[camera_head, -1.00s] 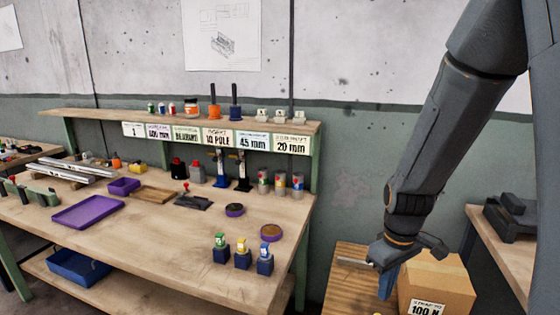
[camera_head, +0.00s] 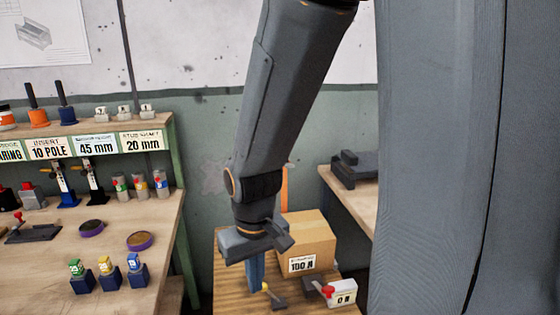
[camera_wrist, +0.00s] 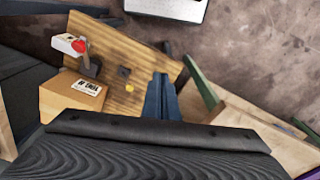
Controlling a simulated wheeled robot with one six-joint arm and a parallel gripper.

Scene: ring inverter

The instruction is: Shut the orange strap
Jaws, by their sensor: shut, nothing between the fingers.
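An upright orange strip (camera_head: 284,185), which looks like the strap, rises behind the cardboard box (camera_head: 318,238) in the head view. My arm hides part of it, and I cannot make it out in the wrist view. The box stands on a small wooden table (camera_head: 232,299) and also shows in the wrist view (camera_wrist: 62,103). My gripper (camera_head: 257,284) points down just left of the box, with its blue fingers together and empty. The fingers also show in the wrist view (camera_wrist: 160,95). A white block marked "0 N" (camera_head: 343,292) with a red knob (camera_head: 327,291) is right of them.
A yellow knob (camera_head: 265,287) on a dark part sits close to my fingertips. A workbench (camera_head: 155,262) with blue-based blocks (camera_head: 109,275) stands at the left. Another bench (camera_head: 350,195) with a dark device is behind at the right.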

